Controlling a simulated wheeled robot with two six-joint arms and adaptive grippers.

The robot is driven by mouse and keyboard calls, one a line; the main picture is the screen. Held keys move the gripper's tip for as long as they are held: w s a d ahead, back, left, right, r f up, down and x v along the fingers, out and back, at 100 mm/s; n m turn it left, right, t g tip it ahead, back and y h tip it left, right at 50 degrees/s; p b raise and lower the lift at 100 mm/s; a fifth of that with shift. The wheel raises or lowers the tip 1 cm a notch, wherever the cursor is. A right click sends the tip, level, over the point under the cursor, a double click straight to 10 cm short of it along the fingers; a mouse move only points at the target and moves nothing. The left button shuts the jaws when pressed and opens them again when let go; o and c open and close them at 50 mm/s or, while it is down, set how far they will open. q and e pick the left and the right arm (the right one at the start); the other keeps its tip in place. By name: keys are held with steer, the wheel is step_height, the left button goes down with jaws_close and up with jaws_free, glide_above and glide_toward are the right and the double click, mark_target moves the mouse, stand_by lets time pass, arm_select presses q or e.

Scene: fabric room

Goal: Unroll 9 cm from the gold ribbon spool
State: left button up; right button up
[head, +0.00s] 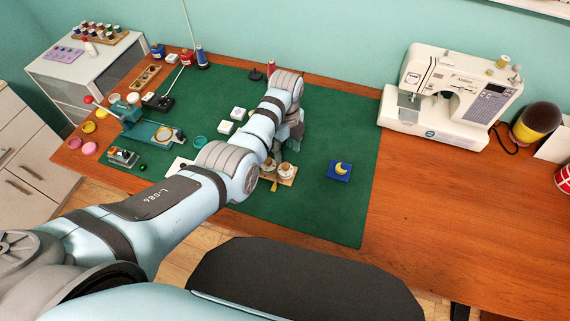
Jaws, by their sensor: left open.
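Two small pale ribbon spools sit side by side on a wooden holder (290,181) near the front of the green mat. A short gold ribbon tail (274,185) hangs at the front of the left spool (269,165). The right spool (285,170) stands beside it. My left arm reaches in from the left, and its open gripper (282,148) points down just behind the spools, partly hidden by the arm. I cannot tell whether it touches them. My right gripper is out of view.
A blue block with a yellow crescent (340,170) lies right of the holder. A sewing machine (447,97) stands at the back right. The green mat (345,120) is clear to the right, as is the front right table (450,210).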

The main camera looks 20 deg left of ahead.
mark_target(286, 165)
arm_select(q)
step_height(286, 165, down, 8)
steer(key=b, duration=0.3)
steer(key=shift+w+r, duration=0.1)
steer(key=shift+r, duration=0.15)
steer(key=shift+r, duration=0.1)
jaws_close()
